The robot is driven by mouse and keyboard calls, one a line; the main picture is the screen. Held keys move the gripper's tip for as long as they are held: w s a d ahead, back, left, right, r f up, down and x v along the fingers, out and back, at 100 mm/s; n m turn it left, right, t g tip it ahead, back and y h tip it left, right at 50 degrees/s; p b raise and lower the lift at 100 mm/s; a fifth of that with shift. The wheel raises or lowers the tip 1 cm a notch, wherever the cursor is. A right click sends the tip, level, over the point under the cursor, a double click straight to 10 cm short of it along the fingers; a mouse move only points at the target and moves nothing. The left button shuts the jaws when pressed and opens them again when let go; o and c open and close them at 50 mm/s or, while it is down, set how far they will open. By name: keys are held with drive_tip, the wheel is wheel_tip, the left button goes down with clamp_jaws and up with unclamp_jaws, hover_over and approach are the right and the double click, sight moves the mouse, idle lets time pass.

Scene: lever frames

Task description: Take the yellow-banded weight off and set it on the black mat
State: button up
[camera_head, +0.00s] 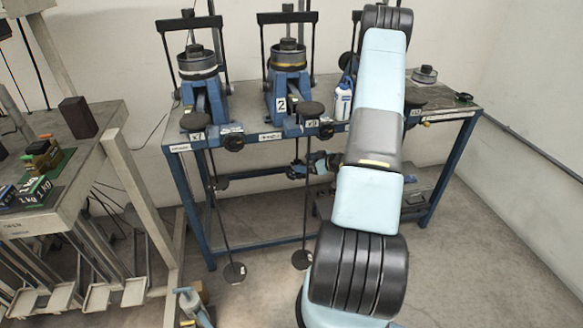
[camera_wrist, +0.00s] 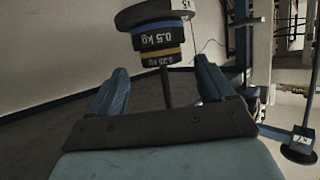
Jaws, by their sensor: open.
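In the wrist view my gripper (camera_wrist: 162,75) is open, its two blue fingers apart and empty. The yellow-banded weight (camera_wrist: 158,54), marked 0.25 kg, shows just beyond the fingertips, roughly centred between them. It sits against a black weight (camera_wrist: 158,38) marked 0.5 kg, with a wider dark disc (camera_wrist: 150,12) at the stack's other side. A thin rod (camera_wrist: 166,90) runs from the stack between the fingers. In the head view my gripper (camera_head: 298,170) shows small below the table's front edge.
Blue lever frames (camera_head: 205,100) stand on the blue-legged table (camera_head: 350,126), with rods hanging from its front. A white bottle (camera_head: 342,103) and a small weight (camera_head: 424,75) are on it. A cream bench (camera_head: 60,205) stands left. Floor at right is clear.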

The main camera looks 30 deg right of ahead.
drive_tip(key=shift+x, duration=1.5)
drive_tip(key=shift+c, duration=0.5)
drive_tip(key=shift+r, duration=0.1)
drive_tip(key=c, duration=1)
